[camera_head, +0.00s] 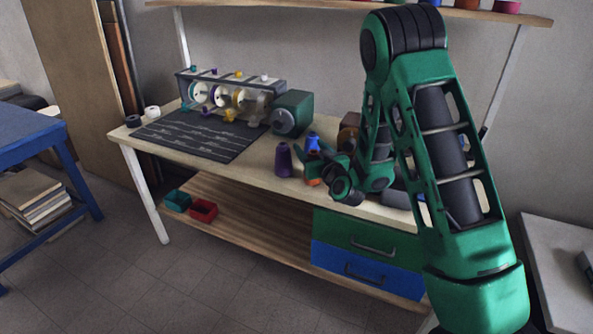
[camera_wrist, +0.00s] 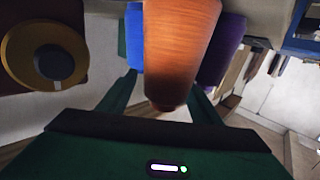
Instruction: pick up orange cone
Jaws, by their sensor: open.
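The orange cone (camera_head: 313,182) is on the workbench in the head view, mostly hidden by my gripper (camera_head: 325,168). In the wrist view the orange cone (camera_wrist: 180,45) is large and central, its narrow end toward the palm. The green fingers of my gripper (camera_wrist: 165,88) are spread, one on each side of the cone. I cannot tell whether either finger touches it. My gripper is open.
A purple cone (camera_head: 283,160) and a blue cone (camera_head: 313,141) stand close by the orange one. A green machine (camera_head: 292,113), a dark mat (camera_head: 198,133) and a spool rack (camera_head: 230,95) occupy the bench's left part. A shelf (camera_head: 380,8) runs above.

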